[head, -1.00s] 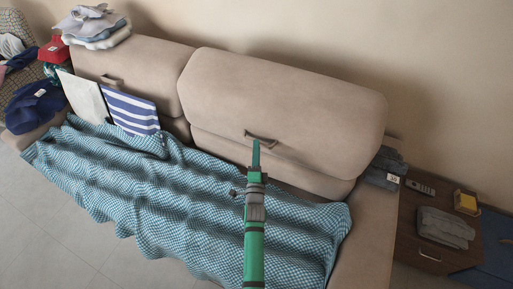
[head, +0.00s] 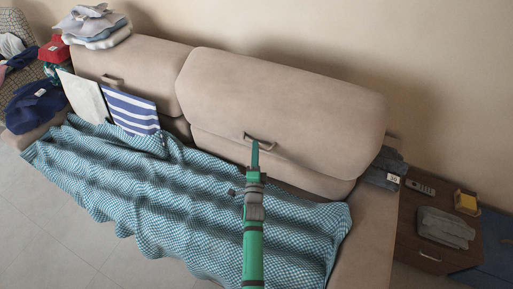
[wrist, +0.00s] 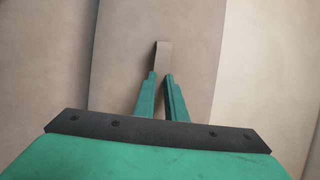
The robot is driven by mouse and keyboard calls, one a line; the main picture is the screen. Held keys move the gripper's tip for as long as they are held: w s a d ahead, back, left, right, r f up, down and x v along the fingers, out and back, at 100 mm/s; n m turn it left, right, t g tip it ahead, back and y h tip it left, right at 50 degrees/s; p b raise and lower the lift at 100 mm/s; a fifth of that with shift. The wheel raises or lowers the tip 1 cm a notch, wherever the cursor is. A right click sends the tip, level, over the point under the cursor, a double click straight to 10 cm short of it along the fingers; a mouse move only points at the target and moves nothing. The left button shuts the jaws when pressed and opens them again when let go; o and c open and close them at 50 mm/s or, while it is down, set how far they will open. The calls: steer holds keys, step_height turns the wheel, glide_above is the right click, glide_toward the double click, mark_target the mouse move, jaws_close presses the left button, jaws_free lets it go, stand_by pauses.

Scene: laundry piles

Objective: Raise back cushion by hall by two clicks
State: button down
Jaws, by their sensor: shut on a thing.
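The right back cushion (head: 285,100) is a large beige pad on the sofa, with a dark pull handle (head: 261,139) low on its front. My green gripper (head: 255,158) reaches up to this handle and is shut on it. In the wrist view the two green fingers (wrist: 160,82) close around the handle strap (wrist: 163,57), with the beige cushion (wrist: 125,50) behind. The left back cushion (head: 140,65) has its own handle (head: 112,81) and sits beside it, a little lower at the top.
A blue checked blanket (head: 180,195) covers the seat. A striped cloth (head: 132,110) and a pale cloth (head: 88,98) lean on the left cushion. Folded clothes (head: 95,22) sit on its top. A side table (head: 420,258) holding folded grey cloth (head: 445,228) stands at right.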

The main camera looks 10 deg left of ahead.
steer(key=shift+f, duration=0.2)
steer(key=c, duration=1.8)
jaws_free()
steer(key=shift+r, duration=0.1)
steer(key=shift+s, duration=0.15)
steer(key=v, duration=1)
steer(key=shift+s, duration=0.3)
steer(key=shift+d, duration=0.1)
